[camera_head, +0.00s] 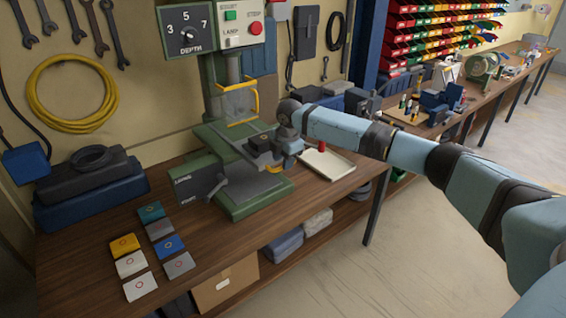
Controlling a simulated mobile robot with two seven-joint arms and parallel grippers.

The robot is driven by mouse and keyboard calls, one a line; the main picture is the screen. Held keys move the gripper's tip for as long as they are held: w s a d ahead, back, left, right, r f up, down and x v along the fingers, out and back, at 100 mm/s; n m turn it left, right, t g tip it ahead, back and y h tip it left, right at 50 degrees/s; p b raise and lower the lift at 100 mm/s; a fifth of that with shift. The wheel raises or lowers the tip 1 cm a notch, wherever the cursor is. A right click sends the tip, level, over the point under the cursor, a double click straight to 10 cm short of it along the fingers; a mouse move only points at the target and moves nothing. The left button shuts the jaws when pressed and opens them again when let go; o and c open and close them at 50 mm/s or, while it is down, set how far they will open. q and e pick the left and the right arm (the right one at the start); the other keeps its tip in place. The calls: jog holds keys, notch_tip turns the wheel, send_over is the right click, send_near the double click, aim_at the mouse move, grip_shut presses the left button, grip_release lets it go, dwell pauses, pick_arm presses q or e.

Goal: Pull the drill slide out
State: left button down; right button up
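The drill press (236,88) stands on the wooden workbench, with a green base (240,203), a column and a panel above with a depth dial (188,36). A dark slide (232,140) lies across the base under a yellow guard frame (238,98). My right gripper (272,150) is at the right end of the slide, over the base. Its fingers are small and partly hidden, so I cannot tell whether they grip or touch the slide. My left gripper is not in view.
Several coloured cards (124,246) lie at the bench's front left. A dark blue case (92,190) stands behind them. A white tray (327,163) with a red item lies right of the press. Open floor (410,260) is at the right, under my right arm.

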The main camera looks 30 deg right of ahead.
notch_tip(320, 180, up, 12)
jog(key=s+b, duration=0.1)
jog(key=s, duration=0.1)
jog(key=shift+s+r+b, duration=0.15)
jog(key=shift+r+b, duration=0.1)
jog(key=shift+b, duration=0.1)
jog(key=shift+d, duration=0.1)
jog(key=s+a+f+m+t+y, duration=0.1)
jog(key=s+a+f, duration=0.2)
jog(key=a+f, duration=0.65)
jog(key=s+a+f+m+t+y, duration=0.1)
jog(key=s+a+f+m+y, duration=0.1)
jog(key=a+f, duration=0.8)
jog(key=s+a+f+m+t+y, duration=0.25)
jog(key=s+a+f+m, duration=0.2)
jog(key=s+f, duration=0.75)
jog(key=s+f+m+t+h, duration=0.1)
jog(key=s+f+m+t, duration=0.1)
jog(key=s, duration=0.8)
jog(key=s+f+m+t+h, duration=0.1)
jog(key=s+f+m+t, duration=0.1)
jog(key=s+m, duration=0.4)
jog(key=s+f, duration=0.1)
jog(key=s, duration=0.3)
jog(key=shift+f, duration=0.4)
